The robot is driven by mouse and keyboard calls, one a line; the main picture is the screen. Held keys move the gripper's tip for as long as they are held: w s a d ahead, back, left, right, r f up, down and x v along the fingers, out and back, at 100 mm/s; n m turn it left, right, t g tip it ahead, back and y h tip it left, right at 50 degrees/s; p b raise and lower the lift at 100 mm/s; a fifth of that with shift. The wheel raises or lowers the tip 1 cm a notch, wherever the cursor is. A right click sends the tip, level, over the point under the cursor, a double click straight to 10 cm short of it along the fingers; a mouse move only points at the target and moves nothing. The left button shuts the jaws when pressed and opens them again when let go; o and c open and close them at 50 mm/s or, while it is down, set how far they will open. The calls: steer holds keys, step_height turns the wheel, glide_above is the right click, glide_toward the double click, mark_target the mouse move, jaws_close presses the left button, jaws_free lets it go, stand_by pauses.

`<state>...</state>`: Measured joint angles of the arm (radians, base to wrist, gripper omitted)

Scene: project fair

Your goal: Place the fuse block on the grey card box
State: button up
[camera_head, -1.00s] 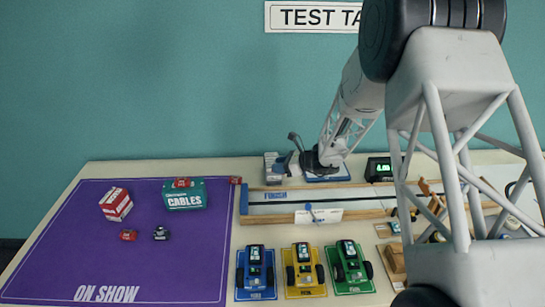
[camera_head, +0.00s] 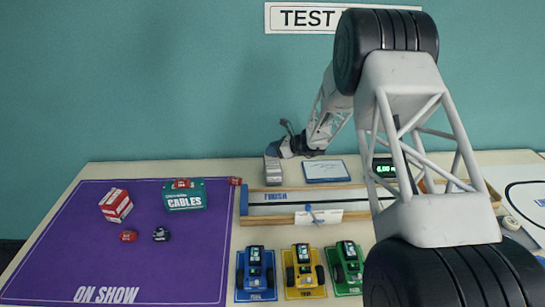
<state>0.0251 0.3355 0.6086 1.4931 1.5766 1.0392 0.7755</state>
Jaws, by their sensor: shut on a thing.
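My gripper (camera_head: 276,151) is at the back of the table, over or just behind a small grey box (camera_head: 272,171), which I take to be the grey card box. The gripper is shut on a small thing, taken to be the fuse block. The fingers and the distance hide its shape. I cannot tell whether the held thing touches the grey box.
A white board with a blue edge (camera_head: 326,171) lies right of the grey box. A wooden test track (camera_head: 275,212) runs in front. Left, a purple mat (camera_head: 80,255) holds a teal cables box (camera_head: 185,200) and a red-striped box (camera_head: 115,205). Toy cars (camera_head: 255,270) stand in front.

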steer(key=shift+w, duration=0.15)
steer(key=shift+f, duration=0.1)
steer(key=shift+f, duration=1.7)
steer(key=shift+f, duration=0.1)
steer(key=o, duration=0.9)
steer(key=shift+d, duration=0.1)
steer(key=v, duration=1.2)
